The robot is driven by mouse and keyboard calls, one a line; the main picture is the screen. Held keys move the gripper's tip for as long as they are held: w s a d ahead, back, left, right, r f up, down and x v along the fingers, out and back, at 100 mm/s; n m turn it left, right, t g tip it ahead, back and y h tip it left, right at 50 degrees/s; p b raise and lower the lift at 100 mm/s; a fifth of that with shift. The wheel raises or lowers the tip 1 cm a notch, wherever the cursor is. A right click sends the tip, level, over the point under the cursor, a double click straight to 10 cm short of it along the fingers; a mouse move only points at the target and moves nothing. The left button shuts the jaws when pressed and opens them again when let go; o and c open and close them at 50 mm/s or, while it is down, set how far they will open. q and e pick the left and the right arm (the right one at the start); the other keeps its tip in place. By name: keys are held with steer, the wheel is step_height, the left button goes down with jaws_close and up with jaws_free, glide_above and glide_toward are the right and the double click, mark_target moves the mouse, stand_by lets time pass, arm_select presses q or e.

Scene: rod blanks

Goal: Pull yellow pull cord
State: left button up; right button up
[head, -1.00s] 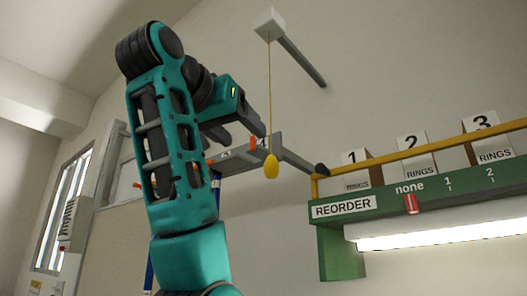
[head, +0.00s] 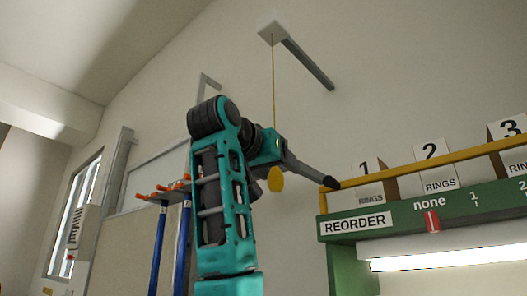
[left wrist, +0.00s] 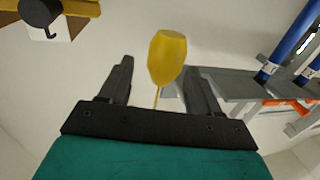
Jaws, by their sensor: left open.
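In the head view my left gripper (head: 303,172) is beside the lower cord, one dark finger reaching right and partly overlapping the cord's line. In the left wrist view the knob (left wrist: 167,58) shows between the two dark fingertips of my left gripper (left wrist: 160,70), with a gap to each. The fingers are open and hold nothing. The cord shows as a short thin line below the knob there. Whether a finger touches the knob I cannot tell. My right gripper is out of view.
A green shelf (head: 350,265) marked REORDER with a yellow rail (head: 400,170) and numbered ring boxes (head: 437,165) stands right. Blue rods (head: 157,250) hang from a rack at left.

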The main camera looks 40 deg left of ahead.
arm_select(q)
steer(key=shift+w+a, duration=0.1)
steer(key=shift+w, duration=0.8)
steer(key=c, duration=1)
steer(key=shift+f+b, duration=0.8)
steer(key=shift+f, duration=0.2)
steer(key=o, duration=1.1)
steer(key=s+b, duration=0.1)
steer(key=s, duration=0.3)
steer(key=s+d+b, duration=0.1)
steer(key=s, duration=0.3)
steer(key=s+b, duration=0.1)
steer(key=s, duration=0.4)
steer(key=shift+d+b, duration=0.25)
steer(key=shift+b, duration=0.05)
